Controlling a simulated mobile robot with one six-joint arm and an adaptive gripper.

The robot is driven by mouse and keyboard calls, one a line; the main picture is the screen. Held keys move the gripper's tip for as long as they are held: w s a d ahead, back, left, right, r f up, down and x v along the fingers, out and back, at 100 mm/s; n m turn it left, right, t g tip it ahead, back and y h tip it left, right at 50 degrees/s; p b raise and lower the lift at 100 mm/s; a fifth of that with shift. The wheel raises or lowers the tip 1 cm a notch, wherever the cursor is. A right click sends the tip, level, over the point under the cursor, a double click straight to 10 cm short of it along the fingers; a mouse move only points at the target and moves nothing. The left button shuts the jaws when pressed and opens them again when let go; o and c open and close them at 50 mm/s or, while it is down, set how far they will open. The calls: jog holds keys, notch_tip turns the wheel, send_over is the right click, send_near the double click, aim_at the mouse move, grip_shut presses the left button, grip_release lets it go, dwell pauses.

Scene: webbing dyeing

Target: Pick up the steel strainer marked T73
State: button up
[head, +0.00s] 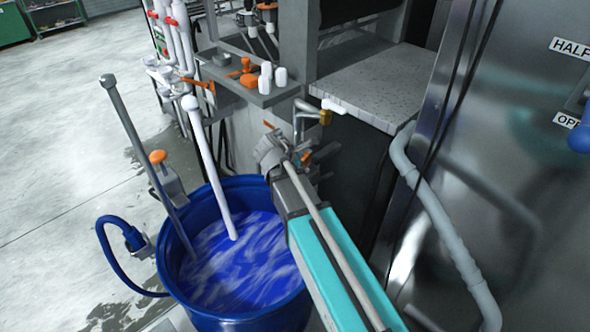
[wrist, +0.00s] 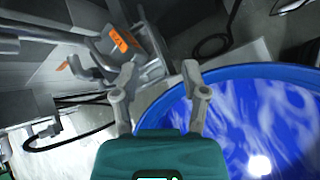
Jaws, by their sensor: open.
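I cannot make out a T73 mark in either view, and I cannot identify the steel strainer with certainty. In the wrist view, a grey metal piece with an orange tag (wrist: 122,40) lies beyond my gripper's left finger, apart from it as far as I can see. My gripper (wrist: 160,70) is open, with nothing between its two grey fingers. In the head view my teal arm reaches over the right rim of the blue barrel, and my gripper (head: 270,150) is near the dark machine side, partly hidden by the arm.
The blue barrel (head: 173,262) holds swirling blue liquid, with a white rod (head: 207,165) and a grey rod (head: 140,140) standing in it. A grey shelf (head: 245,90) carries white and orange items. A steel cabinet (head: 520,190) stands right. Open floor lies left.

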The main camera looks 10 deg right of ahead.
jog(key=w+a+f+n+t+h+b, duration=0.2)
jog(key=w+a+n+t+b, duration=0.2)
jog(key=w+a+n+b, duration=0.3)
jog(key=shift+w+n+t, duration=0.4)
jog(key=shift+n, duration=1.7)
jog(key=shift+f, duration=0.15)
jog(key=b, duration=0.3)
send_near(298, 145)
jog(key=shift+f+x, duration=0.1)
jog(key=shift+x, duration=1.1)
jog(key=shift+f+x, duration=0.15)
jog(key=shift+x, duration=1.05)
jog(key=shift+b+x, duration=1.25)
jog(key=shift+x, duration=1.3)
jog(key=shift+f, duration=0.1)
jog(key=shift+a, duration=0.1)
jog(key=shift+c, duration=0.3)
grip_shut()
